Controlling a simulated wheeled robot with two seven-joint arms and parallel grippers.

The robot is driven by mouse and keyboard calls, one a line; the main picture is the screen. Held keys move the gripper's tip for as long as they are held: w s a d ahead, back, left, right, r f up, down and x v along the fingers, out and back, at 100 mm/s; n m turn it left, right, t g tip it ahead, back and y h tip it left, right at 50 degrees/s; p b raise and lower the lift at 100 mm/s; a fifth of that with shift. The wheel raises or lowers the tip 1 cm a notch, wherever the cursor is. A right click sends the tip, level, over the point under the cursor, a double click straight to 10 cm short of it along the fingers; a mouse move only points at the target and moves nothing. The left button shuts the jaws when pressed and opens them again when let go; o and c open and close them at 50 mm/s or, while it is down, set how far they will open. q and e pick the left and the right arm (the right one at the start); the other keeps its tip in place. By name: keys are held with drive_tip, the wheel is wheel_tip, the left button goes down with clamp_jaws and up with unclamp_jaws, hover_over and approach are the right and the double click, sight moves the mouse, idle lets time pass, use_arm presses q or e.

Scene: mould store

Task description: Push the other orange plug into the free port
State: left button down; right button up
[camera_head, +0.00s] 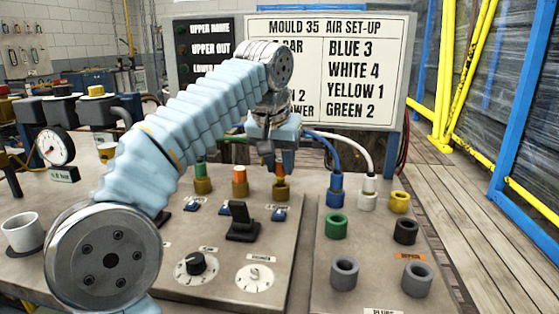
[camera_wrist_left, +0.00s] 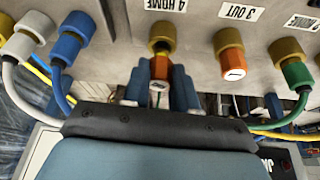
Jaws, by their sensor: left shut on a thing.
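My left gripper (camera_head: 277,158) reaches over the panel and is shut on an orange plug (camera_wrist_left: 159,67), its fingers on either side of it. The plug is lined up with the brass port (camera_wrist_left: 161,37) marked 4 HOME and its front is at the port's mouth. How deep it sits cannot be told. In the head view this port (camera_head: 281,191) is below the gripper, and the plug is partly hidden by the fingers. Another orange plug (camera_head: 240,175) stands in the port beside it, marked 3 OUT in the wrist view (camera_wrist_left: 232,66). My right gripper is not in view.
A green plug (camera_head: 201,170) is in the left brass port. A blue plug (camera_head: 336,181) and a white plug (camera_head: 368,183) with hoses stand to the right. A black lever (camera_head: 241,222) rises in front of the ports. A sign board (camera_head: 330,60) stands behind.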

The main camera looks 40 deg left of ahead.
use_arm(q)
drive_tip(key=shift+f, duration=0.3)
drive_tip(key=shift+f+b, duration=0.2)
drive_tip(key=shift+b, duration=0.1)
drive_tip(key=shift+f+b, duration=0.3)
drive_tip(key=shift+f, duration=0.3)
idle(1.2)
drive_tip(key=shift+c, duration=2.1)
unclamp_jaws()
